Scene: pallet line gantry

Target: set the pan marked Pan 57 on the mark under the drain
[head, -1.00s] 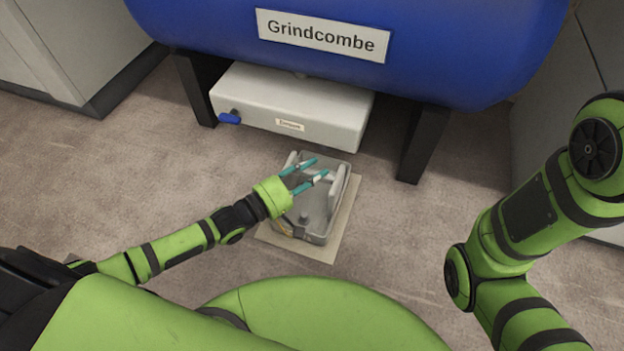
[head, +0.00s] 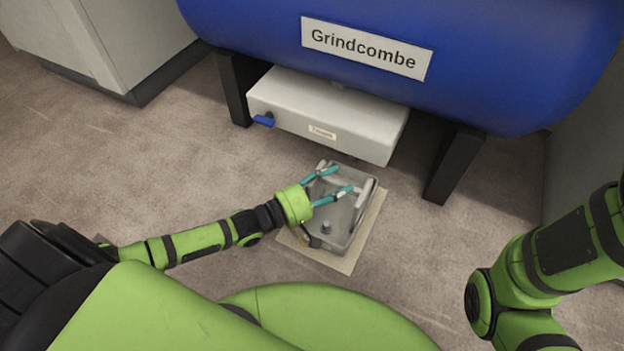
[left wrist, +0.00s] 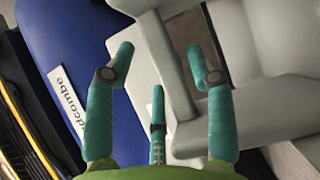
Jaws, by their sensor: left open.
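A grey open pan (head: 341,234) sits on a pale square mat (head: 366,247) on the floor, in front of a white box-shaped unit (head: 350,118) with a blue valve handle, under the blue tank. I cannot read a number on the pan. My left gripper (head: 343,180) is open, with its teal fingers over the pan's far left part, near its raised grey handle bar. In the left wrist view the open fingers (left wrist: 160,65) stand either side of pale grey surfaces; I see no clear grip. My right gripper is out of view; only its arm shows.
The blue tank (head: 480,65) labelled Grindcombe hangs low over the unit, on black legs (head: 452,165) at either side. A grey cabinet (head: 80,40) stands at the back left.

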